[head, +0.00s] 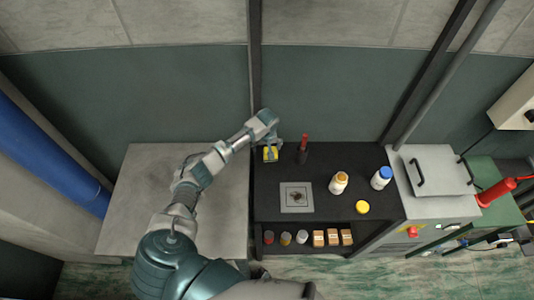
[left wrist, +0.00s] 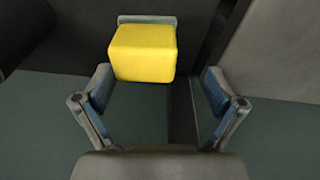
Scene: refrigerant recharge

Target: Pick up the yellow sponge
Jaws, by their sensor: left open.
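In the left wrist view the sponge (left wrist: 143,52) is a rounded yellow block in front of a grey holder edge (left wrist: 147,20). My left gripper (head: 272,143) is over the sponge's spot, with its fingers (left wrist: 160,90) spread wide and nothing between the tips. The sponge sits beyond the fingertips, nearer the left finger. I cannot tell the height gap. My right gripper is not in view.
A red-handled tool (head: 303,145) stands just right of the sponge. A square plate (head: 296,197), a yellow-capped bottle (head: 339,182), a blue-capped bottle (head: 381,178) and a yellow disc (head: 362,207) are on the black bench (head: 330,160). A grey table (head: 140,195) adjoins on the left.

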